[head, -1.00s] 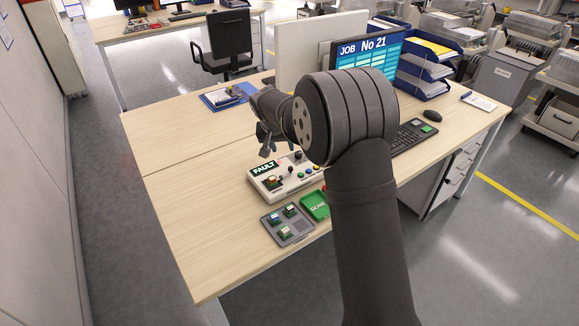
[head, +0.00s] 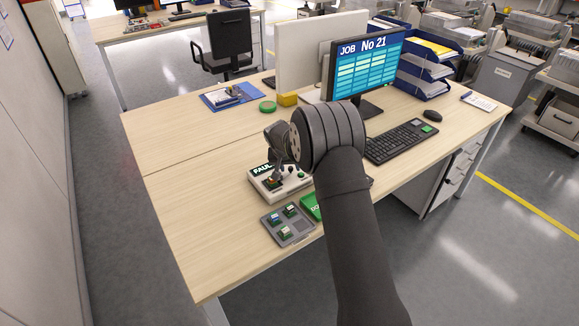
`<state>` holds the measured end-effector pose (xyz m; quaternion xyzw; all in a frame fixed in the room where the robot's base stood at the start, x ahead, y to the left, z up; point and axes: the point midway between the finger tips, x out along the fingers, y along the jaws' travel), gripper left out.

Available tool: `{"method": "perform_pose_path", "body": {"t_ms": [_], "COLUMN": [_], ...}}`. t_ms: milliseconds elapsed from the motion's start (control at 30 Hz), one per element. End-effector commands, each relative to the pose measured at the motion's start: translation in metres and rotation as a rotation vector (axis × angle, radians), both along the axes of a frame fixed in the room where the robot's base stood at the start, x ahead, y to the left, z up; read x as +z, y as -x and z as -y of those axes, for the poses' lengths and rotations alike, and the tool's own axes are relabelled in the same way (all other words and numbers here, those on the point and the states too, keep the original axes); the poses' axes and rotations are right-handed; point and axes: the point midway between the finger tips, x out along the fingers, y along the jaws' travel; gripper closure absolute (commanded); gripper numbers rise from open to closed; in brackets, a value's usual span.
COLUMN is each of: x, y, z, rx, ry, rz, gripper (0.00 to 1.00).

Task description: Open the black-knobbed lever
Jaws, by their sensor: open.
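In the head view I cannot tell whether the fingers touch anything on the box. My gripper and wrist hide much of the box's top. The black-knobbed lever cannot be made out clearly from here.
A grey tray (head: 273,228) with small parts and a green tray (head: 311,206), partly behind my arm, lie in front of the box. A monitor (head: 366,66), keyboard (head: 400,141) and mouse (head: 433,115) are to the right. The desk's left side (head: 190,205) is clear.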

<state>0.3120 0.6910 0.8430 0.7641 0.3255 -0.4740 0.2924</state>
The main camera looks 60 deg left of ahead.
Motion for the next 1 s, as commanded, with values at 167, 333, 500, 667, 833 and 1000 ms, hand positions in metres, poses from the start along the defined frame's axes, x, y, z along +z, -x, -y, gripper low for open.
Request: {"method": "perform_pose_path", "body": {"t_ms": [167,333,500,667,833,1000], "x": [0.0001,0.0002,0.0002,0.0001,-0.0001,-0.0002], "y": [0.0000,0.0000,0.0001,0.0004,0.0011,0.0025], "z": [0.0001,0.0001,0.0003,0.0011,0.0035,0.0070], "rx": [0.000,0.000,-0.002,-0.027,-0.100,-0.226], "ry": [0.000,0.000,0.001,0.002,0.002,0.001], "rz": [0.000,0.000,0.000,0.000,0.000,0.000], "gripper": [0.64,0.97,1.00,1.00,1.00,1.00]}}
